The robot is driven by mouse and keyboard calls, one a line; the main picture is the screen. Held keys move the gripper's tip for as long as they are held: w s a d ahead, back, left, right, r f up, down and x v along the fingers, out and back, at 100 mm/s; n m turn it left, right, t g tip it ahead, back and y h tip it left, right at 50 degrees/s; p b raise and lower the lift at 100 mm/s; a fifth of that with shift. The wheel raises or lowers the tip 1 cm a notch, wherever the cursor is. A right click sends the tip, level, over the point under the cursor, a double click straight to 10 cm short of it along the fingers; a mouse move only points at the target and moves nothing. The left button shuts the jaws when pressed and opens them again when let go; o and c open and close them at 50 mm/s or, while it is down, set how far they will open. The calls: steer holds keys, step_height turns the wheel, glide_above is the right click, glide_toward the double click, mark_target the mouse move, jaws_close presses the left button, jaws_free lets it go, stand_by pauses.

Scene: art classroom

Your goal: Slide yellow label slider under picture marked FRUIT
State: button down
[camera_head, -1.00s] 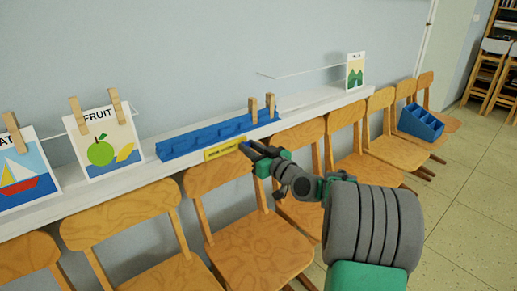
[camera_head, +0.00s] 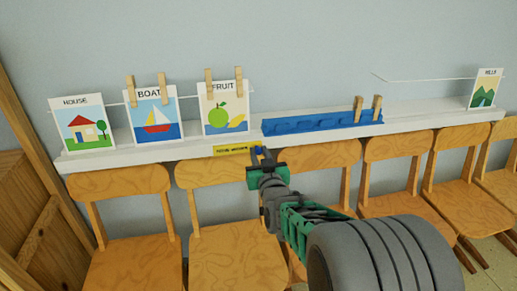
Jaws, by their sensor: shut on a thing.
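The yellow label slider (camera_head: 232,150) is on the front edge of the white shelf (camera_head: 160,154), just below and slightly right of the FRUIT picture (camera_head: 224,112). That picture shows a green apple and a yellow fruit and hangs from two wooden clothespins. My gripper (camera_head: 258,155) is at the slider's right end and shut on it. The fingertips partly cover that end. The small print on the slider is too blurred to read fully.
The BOAT picture (camera_head: 157,119) and HOUSE picture (camera_head: 84,124) are to the left. A blue rack (camera_head: 310,124) with two clothespins stands right of FRUIT. A HILLS picture (camera_head: 485,90) is far right. Wooden chairs (camera_head: 222,215) line the shelf front, below my arm.

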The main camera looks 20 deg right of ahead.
steer(key=shift+w+a, duration=0.1)
steer(key=shift+a, duration=0.3)
steer(key=c, duration=1.2)
jaws_free()
steer(key=s+a+p, duration=0.1)
steer(key=s, duration=0.6)
steer(key=shift+s+a, duration=0.25)
steer(key=shift+s, duration=0.15)
